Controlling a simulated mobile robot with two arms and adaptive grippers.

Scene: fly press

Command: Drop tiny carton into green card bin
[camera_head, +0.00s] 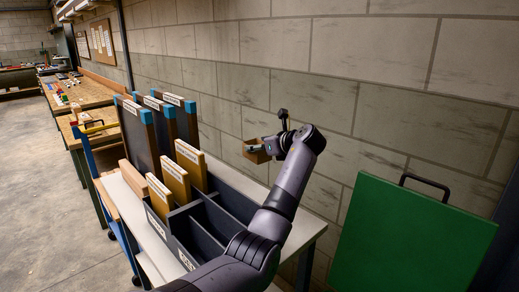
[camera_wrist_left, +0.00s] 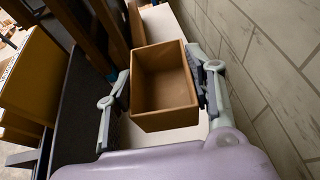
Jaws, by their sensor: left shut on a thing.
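My left gripper (camera_head: 272,146) is shut on a small open-topped brown carton (camera_head: 254,154), held up near the wall beyond the divided dark rack. In the left wrist view the carton (camera_wrist_left: 165,120) sits between the two fingers (camera_wrist_left: 160,92), its open top showing and its inside empty. A dark rack (camera_head: 184,222) with several compartments and white labels stands on a light table, partly hidden by my left arm. A large green panel (camera_head: 408,240) with a black handle stands at the right. I cannot tell which thing is the green card bin. My right gripper is not in view.
Yellow boards (camera_head: 178,185) and taller dark panels with blue corners (camera_head: 138,135) stand upright left of the arm. The light table (camera_head: 303,223) runs close to the block wall (camera_head: 390,110). Open floor (camera_head: 50,220) lies to the left.

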